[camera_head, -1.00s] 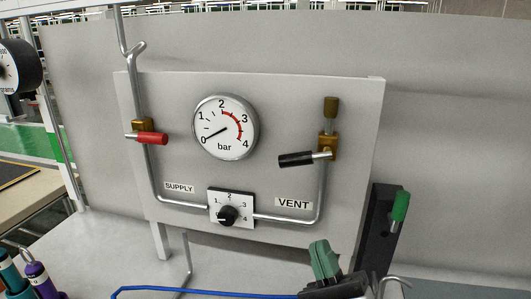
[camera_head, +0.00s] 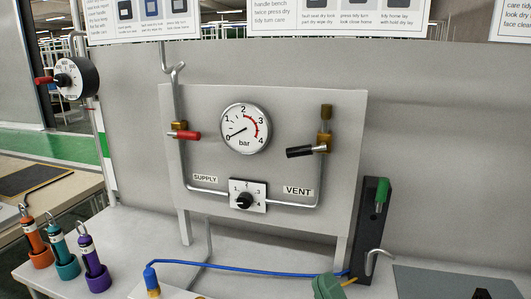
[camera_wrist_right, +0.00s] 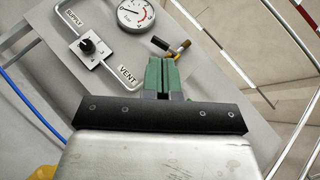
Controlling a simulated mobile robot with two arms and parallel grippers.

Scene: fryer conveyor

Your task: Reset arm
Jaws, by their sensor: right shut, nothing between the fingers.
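My right gripper (camera_head: 327,286) has green fingers and shows only in part at the bottom edge of the head view, below the valve panel. In the right wrist view its green fingers (camera_wrist_right: 161,76) are together and empty, pointing toward the panel's vent side. They cover part of the panel there, and I cannot tell how far off it is. My left gripper is not in view.
The grey panel (camera_head: 220,105) carries a bar gauge (camera_head: 246,128) with its needle near 0, a red supply handle (camera_head: 187,135), a black vent handle (camera_head: 304,151) and a numbered knob (camera_head: 245,200). A blue hose (camera_head: 235,266) lies before it. Coloured weights (camera_head: 93,264) stand at left.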

